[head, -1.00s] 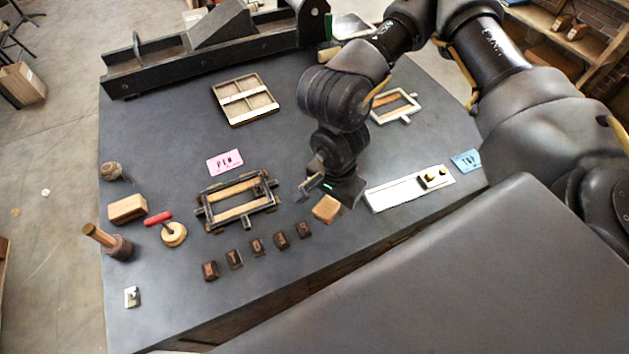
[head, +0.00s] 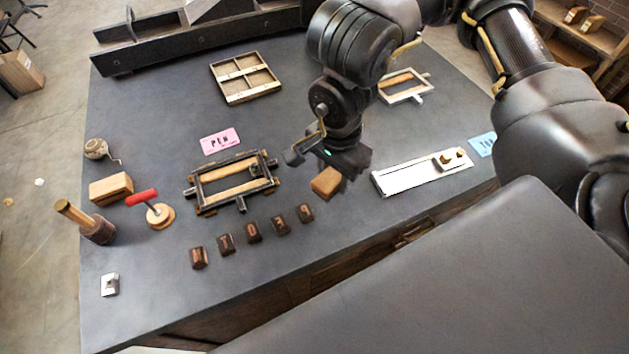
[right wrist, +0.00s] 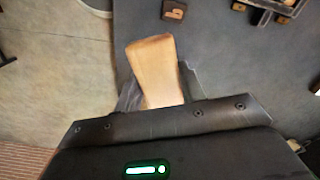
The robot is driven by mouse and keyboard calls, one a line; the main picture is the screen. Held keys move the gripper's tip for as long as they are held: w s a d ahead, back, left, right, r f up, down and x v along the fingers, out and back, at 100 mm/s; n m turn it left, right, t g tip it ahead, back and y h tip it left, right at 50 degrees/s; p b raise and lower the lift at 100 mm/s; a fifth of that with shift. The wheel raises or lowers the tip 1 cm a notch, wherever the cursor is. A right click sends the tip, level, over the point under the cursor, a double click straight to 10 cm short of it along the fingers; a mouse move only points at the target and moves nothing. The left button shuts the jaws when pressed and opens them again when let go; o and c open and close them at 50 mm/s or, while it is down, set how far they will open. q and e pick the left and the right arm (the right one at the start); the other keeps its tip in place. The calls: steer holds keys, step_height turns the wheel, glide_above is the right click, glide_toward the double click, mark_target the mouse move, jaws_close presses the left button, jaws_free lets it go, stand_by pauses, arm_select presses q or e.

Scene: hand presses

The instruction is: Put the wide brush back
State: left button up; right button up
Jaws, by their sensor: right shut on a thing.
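A tan wooden piece (head: 326,181), which I take to be the wide brush, is in my right gripper (head: 335,163). In the right wrist view the piece (right wrist: 152,70) sticks out between the two dark fingers (right wrist: 160,92), wider at its far end. No bristles show. In the head view the gripper is over the table, between the dark metal frame and the white tray. My left gripper is not in view.
Left of the held piece lie a dark frame (head: 232,183), several dark letter blocks (head: 253,232), a red-handled tool (head: 155,210), a wooden block (head: 111,188) and a mallet (head: 90,222). A white tray (head: 405,178) lies to the right. A compartment tray (head: 246,78) stands behind.

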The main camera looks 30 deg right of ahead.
steer(key=shift+w+f+p, duration=0.1)
steer(key=shift+w+p, duration=0.6)
steer(key=shift+p, duration=0.15)
steer(key=w+f+p, duration=0.1)
steer(key=w+f, duration=0.1)
steer(key=w, duration=0.2)
glide_toward(315, 171)
steer(key=s+f, duration=0.1)
steer(key=s+a+f, duration=0.1)
steer(key=shift+s+a+f+p, duration=0.1)
steer(key=shift+s+f+p, duration=0.25)
steer(key=shift+p, duration=0.05)
steer(key=shift+w+f, duration=0.15)
steer(key=shift+f, duration=0.8)
steer(key=shift+w+f, duration=0.15)
steer(key=shift+f, duration=0.8)
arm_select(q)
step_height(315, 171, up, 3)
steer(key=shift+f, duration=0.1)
arm_select(e)
steer(key=shift+f, duration=0.15)
steer(key=o, duration=0.9)
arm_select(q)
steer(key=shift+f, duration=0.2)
arm_select(e)
steer(key=shift+o, duration=0.2)
